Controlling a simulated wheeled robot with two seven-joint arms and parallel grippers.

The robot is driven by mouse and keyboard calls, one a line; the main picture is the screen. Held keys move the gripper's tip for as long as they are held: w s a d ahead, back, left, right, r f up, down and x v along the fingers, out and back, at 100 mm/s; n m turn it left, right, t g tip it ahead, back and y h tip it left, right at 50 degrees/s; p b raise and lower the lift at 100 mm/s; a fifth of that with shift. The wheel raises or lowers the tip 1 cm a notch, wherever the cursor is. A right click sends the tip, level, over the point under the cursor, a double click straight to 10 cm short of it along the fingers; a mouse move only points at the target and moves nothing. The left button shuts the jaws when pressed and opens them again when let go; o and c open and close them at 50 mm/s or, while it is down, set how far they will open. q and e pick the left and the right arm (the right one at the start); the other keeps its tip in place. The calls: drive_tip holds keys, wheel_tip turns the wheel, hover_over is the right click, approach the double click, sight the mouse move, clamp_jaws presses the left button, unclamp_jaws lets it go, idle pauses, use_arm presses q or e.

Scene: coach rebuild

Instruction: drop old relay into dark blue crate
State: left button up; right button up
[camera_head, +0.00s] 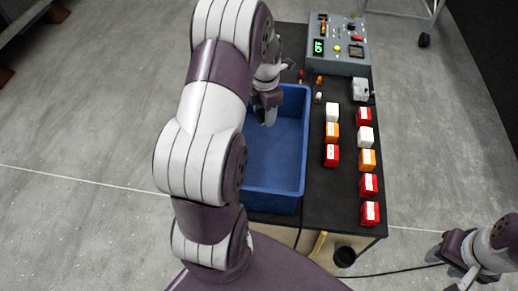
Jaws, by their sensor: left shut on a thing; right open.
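The dark blue crate (276,187) stands on the left side of the black table, its open top facing up. My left gripper (267,108) is over the far part of the crate, pointing down. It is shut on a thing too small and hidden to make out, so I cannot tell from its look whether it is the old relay. My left arm covers the crate's left side. My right gripper (450,262) is open, low at the right edge of the view, away from the table.
Several red, orange and white blocks (370,213) stand in two columns right of the crate. A grey control box (340,48) with a green display stands at the table's far end. Small parts (319,82) and a white device (361,89) lie near it.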

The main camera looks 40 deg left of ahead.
use_arm(q)
drive_tip(key=shift+a+f+b, duration=0.2)
drive_tip(key=shift+f+b, duration=0.1)
drive_tip(key=shift+f, duration=0.6)
drive_tip(key=shift+w+a+f, duration=0.15)
drive_tip(key=o, duration=1.1)
drive_tip(key=shift+d+r, duration=0.2)
drive_tip(key=shift+d, duration=0.05)
drive_tip(key=shift+a, duration=0.1)
use_arm(e)
drive_tip(key=shift+a+f, duration=0.2)
drive_tip(key=shift+f, duration=0.45)
drive_tip(key=shift+w, duration=0.1)
